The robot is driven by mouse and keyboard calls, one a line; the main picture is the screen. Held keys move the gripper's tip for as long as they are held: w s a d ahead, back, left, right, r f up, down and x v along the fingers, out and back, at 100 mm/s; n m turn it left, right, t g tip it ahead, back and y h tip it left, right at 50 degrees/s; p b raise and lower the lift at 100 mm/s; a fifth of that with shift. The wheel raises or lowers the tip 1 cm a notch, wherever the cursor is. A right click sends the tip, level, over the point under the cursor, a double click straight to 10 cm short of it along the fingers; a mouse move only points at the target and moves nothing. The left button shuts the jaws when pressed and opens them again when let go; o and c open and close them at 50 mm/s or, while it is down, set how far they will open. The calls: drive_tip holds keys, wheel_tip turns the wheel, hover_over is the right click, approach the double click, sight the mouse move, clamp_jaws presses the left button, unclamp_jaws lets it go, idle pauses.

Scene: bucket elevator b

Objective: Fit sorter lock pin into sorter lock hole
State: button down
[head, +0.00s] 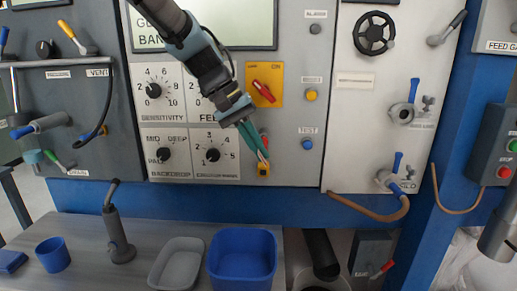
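My gripper (263,160) reaches down from the top of the head view, its teal fingers pointing down and right in front of the grey control panel. Its tips are at a small yellow fitting (263,169) with a dark centre, low on the panel, which may be the sorter lock hole. A small red piece (264,153) shows at the fingertips and may be the sorter lock pin. The fingers look close together, but whether they grip the red piece is too small to tell. Whether the red piece is inside the fitting is also unclear.
A red switch on a yellow plate (264,92), a yellow button (311,95) and a blue button (307,144) sit near my gripper. Dials (213,155) are left of it. Below, a bench holds a blue bin (242,232) and a grey tray (160,282).

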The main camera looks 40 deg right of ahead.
drive_tip(key=shift+w+d+p, duration=0.65)
drive_tip(key=shift+w+d, duration=0.2)
drive_tip(key=shift+w, duration=0.25)
drive_tip(key=c, duration=1)
unclamp_jaws()
drive_tip(key=b+v, duration=0.2)
drive_tip(key=v, duration=0.8)
drive_tip(key=shift+a+r+b, duration=0.2)
drive_tip(key=shift+r+b, duration=0.1)
drive_tip(key=shift+r, duration=0.05)
drive_tip(key=shift+w, duration=0.1)
